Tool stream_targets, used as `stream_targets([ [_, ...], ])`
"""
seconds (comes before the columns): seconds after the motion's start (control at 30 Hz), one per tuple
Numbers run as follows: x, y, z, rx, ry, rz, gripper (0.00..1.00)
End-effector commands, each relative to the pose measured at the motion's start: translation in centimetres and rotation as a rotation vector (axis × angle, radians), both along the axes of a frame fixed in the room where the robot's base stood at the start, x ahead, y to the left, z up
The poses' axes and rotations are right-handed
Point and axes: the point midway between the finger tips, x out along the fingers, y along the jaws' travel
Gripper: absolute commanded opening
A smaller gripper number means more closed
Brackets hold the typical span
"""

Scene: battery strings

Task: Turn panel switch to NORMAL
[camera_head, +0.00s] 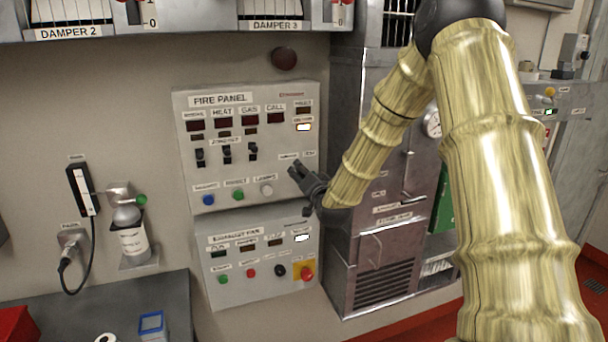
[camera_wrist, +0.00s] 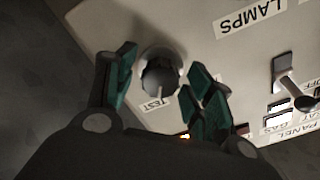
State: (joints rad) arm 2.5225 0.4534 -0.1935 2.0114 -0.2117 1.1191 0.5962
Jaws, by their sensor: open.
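The panel switch is a dark round knob (camera_wrist: 160,76) on the pale panel face in the wrist view. A TEST label (camera_wrist: 155,103) lies just below it there, and I cannot read a NORMAL label or clearly make out where the knob points. My gripper (camera_wrist: 163,66) is open, with one green-padded finger on each side of the knob; I cannot tell whether either touches it. In the head view my gripper (camera_head: 298,174) is at the lower right of the grey FIRE PANEL (camera_head: 188,109) and hides the knob.
Toggle switches (camera_head: 227,152) and a row of blue, green and white buttons (camera_head: 237,195) sit left of my gripper. The exhaust fan panel (camera_head: 212,286) with a red button on yellow (camera_head: 307,274) is below. A metal cabinet (camera_head: 345,100) stands close on the right.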

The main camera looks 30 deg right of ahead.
Motion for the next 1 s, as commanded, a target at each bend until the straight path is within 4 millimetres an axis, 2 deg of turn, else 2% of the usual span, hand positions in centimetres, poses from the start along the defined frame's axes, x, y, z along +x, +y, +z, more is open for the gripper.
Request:
stream_targets([
  [0.1,-0.02,-0.01,-0.01,0.000,0.000,0.000,0.53],
  [0.37,-0.05,-0.05,-0.03,0.000,0.001,-0.001,0.06],
  [0.73,-0.08,-0.12,-0.25,-0.046,0.012,-0.002,0.06],
  [1.0,-0.07,-0.11,-0.46,-0.215,0.051,-0.002,0.07],
])
